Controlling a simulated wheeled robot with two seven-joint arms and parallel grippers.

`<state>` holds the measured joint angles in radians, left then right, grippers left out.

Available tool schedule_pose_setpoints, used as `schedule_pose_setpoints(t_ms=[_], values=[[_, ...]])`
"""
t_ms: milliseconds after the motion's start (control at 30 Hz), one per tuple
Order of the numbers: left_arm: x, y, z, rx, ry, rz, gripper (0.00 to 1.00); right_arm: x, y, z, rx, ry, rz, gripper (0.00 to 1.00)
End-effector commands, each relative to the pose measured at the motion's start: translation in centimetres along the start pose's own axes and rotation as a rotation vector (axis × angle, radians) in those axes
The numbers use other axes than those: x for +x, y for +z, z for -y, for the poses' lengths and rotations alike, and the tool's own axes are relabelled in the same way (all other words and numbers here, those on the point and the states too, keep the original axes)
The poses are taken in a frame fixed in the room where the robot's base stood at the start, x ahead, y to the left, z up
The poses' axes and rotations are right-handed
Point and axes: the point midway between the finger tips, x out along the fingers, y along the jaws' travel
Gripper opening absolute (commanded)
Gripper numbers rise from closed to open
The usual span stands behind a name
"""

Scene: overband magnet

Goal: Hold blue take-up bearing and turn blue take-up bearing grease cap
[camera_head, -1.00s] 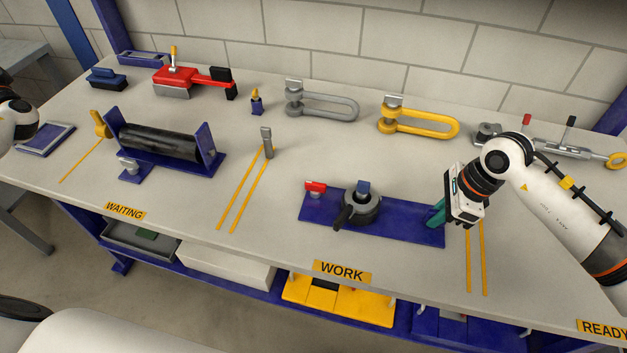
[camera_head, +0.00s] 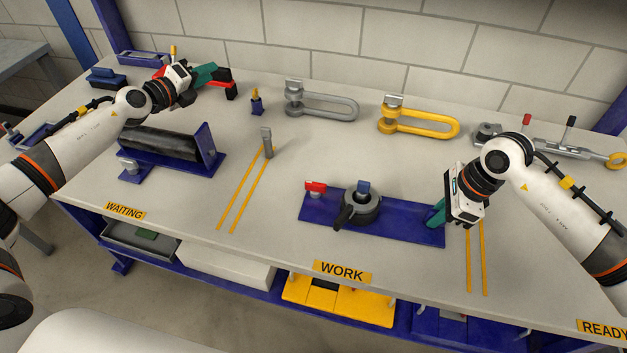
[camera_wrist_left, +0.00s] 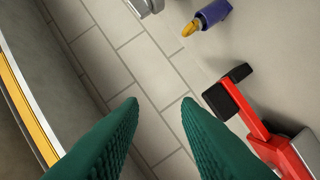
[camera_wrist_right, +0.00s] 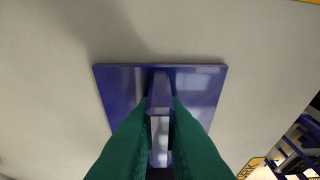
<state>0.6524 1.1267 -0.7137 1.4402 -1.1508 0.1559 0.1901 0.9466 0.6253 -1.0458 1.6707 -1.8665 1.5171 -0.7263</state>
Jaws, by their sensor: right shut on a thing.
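The take-up bearing stands at the WORK mark: a blue base plate (camera_head: 410,231), a round grey housing (camera_head: 360,209) with a black handle, a small blue block (camera_head: 363,187) on top, and a red-topped fitting (camera_head: 315,188) at its left end. I cannot tell which of these pieces is the grease cap. My right gripper (camera_head: 437,213) is shut on an upright blue fin (camera_wrist_right: 160,95) at the plate's right end. My left gripper (camera_wrist_left: 160,104) is open and empty in the air by the red tool at the back left, far from the bearing.
The red tool (camera_wrist_left: 262,135) is close to my left fingers. A small blue piece with a yellow tip (camera_head: 256,101), a grey shackle (camera_head: 320,104) and a yellow shackle (camera_head: 420,121) stand along the back. A black roller (camera_head: 160,143) is at left. The table between roller and bearing is mostly clear.

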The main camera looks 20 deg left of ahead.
Motion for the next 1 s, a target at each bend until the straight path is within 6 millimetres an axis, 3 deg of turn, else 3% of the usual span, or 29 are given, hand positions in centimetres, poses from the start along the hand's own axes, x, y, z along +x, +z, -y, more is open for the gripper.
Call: schedule_pose_setpoints(t_ms=[100, 267, 400, 533, 700, 1000], values=[[1.5, 5.2, -2.9, 0.146, 0.046, 0.186, 0.3, -0.1, 0.0, 0.0, 0.0, 0.001, 0.0, 0.0], [2.1, 12.4, -6.4, 0.393, 0.124, 0.447, 0.3, -0.1, 0.0, 0.0, 0.0, 0.001, 0.0, 0.0], [1.3, 18.7, -9.3, 0.67, 0.222, 0.696, 0.3, -0.1, 0.0, 0.0, 0.0, 0.001, 0.0, 0.0], [-0.5, 23.6, -11.3, 0.968, 0.328, 0.93, 0.3, -0.1, 0.0, 0.0, 0.0, 0.001, 0.0, 0.0], [-3.2, 27.1, -12.6, 1.318, 0.443, 1.181, 0.3, 0.0, 0.0, 0.0, 0.0, 0.001, 0.0, 0.0], [-5.7, 28.3, -13.2, 1.621, 0.527, 1.401, 0.3, 0.0, 0.0, 0.0, 0.0, 0.001, 0.0, 0.0]])
